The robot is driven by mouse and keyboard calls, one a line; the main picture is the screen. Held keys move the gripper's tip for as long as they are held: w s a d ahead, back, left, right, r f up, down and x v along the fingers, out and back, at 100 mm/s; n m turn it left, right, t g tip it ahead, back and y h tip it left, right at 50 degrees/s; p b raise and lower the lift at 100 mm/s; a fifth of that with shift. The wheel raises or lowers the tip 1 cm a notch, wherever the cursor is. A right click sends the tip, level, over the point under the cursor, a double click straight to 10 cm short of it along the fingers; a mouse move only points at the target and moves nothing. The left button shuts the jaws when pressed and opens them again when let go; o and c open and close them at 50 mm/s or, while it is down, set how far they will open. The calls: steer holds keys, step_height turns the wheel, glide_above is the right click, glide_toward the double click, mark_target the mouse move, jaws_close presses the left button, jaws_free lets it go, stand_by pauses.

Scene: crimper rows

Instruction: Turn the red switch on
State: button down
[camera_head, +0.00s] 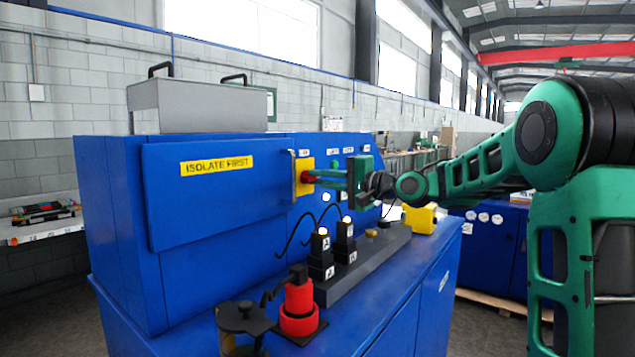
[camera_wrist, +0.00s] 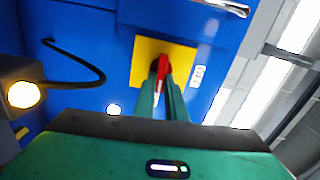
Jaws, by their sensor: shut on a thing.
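The red switch (camera_head: 309,177) sits on a yellow plate (camera_head: 304,171) on the blue machine's front panel. In the wrist view the red switch (camera_wrist: 162,68) stands out from the yellow plate (camera_wrist: 181,60), its handle between my two fingers. My gripper (camera_head: 318,175) reaches in from the right and is shut on the switch; it also shows in the wrist view (camera_wrist: 162,88). The switch's exact angle is hard to tell, as my fingers cover part of it.
The blue cabinet (camera_head: 128,222) bears an "ISOLATE FIRST" label (camera_head: 216,166). Below my gripper stand black blocks with lit tops (camera_head: 320,253), a red cylinder (camera_head: 299,303) and a dark round fixture (camera_head: 245,318). A yellow box (camera_head: 419,219) is at the right. Black cables hang near the panel.

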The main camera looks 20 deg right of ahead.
steer(key=shift+w+d+f+m, duration=0.1)
steer(key=shift+d+f+m, duration=0.2)
steer(key=shift+m, duration=0.3)
steer(key=c, duration=1.8)
jaws_free()
steer(key=shift+a+r, duration=0.1)
steer(key=shift+s+d, duration=0.2)
steer(key=shift+s, duration=0.2)
steer(key=v, duration=1)
steer(key=shift+w, duration=0.1)
